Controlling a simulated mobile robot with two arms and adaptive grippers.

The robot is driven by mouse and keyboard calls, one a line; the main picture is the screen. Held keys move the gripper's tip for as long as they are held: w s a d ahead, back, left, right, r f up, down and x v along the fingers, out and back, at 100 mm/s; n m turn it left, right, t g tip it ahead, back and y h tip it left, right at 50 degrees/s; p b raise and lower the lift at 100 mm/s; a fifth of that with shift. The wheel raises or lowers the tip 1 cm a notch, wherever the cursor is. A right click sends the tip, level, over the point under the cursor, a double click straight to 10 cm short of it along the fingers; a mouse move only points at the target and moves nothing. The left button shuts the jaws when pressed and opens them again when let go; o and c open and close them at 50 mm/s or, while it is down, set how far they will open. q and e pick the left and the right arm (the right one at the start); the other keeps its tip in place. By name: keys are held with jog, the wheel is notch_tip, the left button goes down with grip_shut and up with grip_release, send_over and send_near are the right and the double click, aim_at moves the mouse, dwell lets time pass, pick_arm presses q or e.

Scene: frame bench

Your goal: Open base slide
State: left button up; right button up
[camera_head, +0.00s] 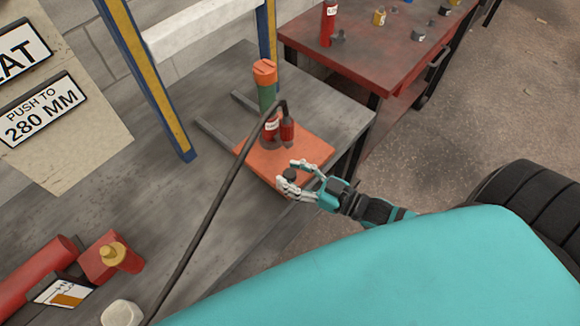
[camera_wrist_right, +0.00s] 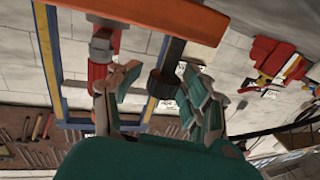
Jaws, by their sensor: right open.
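The base slide is an orange plate (camera_head: 262,165) on the grey bench, with two grey rails (camera_head: 217,136) reaching out behind it. A dark round knob (camera_head: 290,173) sits at its front edge. A green and orange cylinder (camera_head: 266,92) stands upright on the plate, with a red fitting beside it. My right gripper (camera_head: 297,180) is open, with its fingers on either side of the knob. In the right wrist view the knob (camera_wrist_right: 163,84) shows between the spread fingers, under the plate edge (camera_wrist_right: 165,20); contact is unclear. My left gripper is not in view.
A black hose (camera_head: 215,213) runs from the red fitting across the bench. Blue and yellow frame posts (camera_head: 160,90) stand behind. A red table (camera_head: 365,50) with small items is at the back right. A red cylinder (camera_head: 35,275) lies at the lower left.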

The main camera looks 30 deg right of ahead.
jog(key=shift+w+a+r, duration=0.1)
jog(key=shift+w+a, duration=0.15)
jog(key=shift+a, duration=0.05)
jog(key=v, duration=1.2)
dwell(0.3)
jog(key=s+d+f+m+g+h, duration=0.1)
jog(key=s+d+f+g+h, duration=0.15)
jog(key=f, duration=0.75)
jog(key=s+d+f+m+g+h, duration=0.1)
jog(key=d+f+g+h, duration=0.15)
jog(key=f, duration=0.85)
jog(key=s+d+f+m+g+h, duration=0.1)
jog(key=s+d+f+h, duration=0.2)
jog(key=f, duration=0.7)
jog(key=s+a+f+g, duration=0.2)
jog(key=s+a+f, duration=0.1)
jog(key=s+f, duration=0.1)
jog(key=s+a+f+g+h, duration=0.1)
jog(key=s+a+f+g, duration=0.2)
jog(key=s+a+f, duration=0.1)
jog(key=s+a+f+m+g, duration=0.1)
jog(key=s+a+f+g, duration=0.2)
jog(key=s+f, duration=0.3)
jog(key=shift+s+a+h, duration=0.2)
jog(key=shift+s+h, duration=0.2)
jog(key=shift+s, duration=0.15)
